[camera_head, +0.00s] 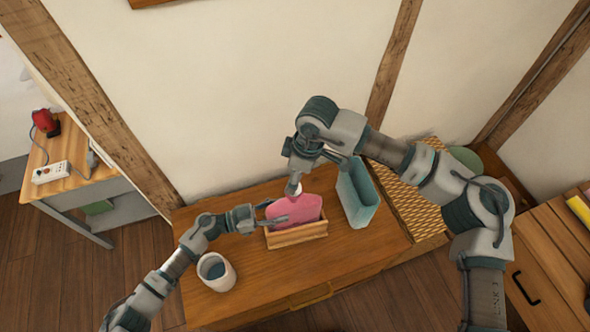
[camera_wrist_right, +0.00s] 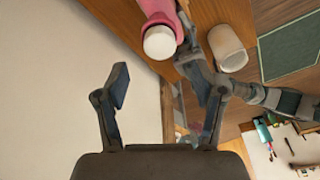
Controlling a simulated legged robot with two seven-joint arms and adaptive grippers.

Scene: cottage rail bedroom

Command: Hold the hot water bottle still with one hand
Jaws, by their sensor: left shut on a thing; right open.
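The pink hot water bottle (camera_head: 302,207) stands upright in a small wooden holder (camera_head: 298,238) on the wooden cabinet top. Its white cap (camera_head: 295,189) points up, and the bottle also shows in the right wrist view (camera_wrist_right: 157,10) with the cap (camera_wrist_right: 159,42) toward the camera. My left gripper (camera_head: 274,213) comes in from the left and is shut on the bottle's left side. My right gripper (camera_head: 299,172) is open and empty just above the cap. In the wrist view its fingers (camera_wrist_right: 165,88) are spread, with the cap beyond them.
A white mug (camera_head: 216,271) stands at the cabinet's front left. A teal open container (camera_head: 358,193) stands just right of the bottle. A woven yellow surface (camera_head: 412,204) lies further right. The wall (camera_head: 220,90) is close behind. The cabinet top (camera_head: 345,255) is clear in front.

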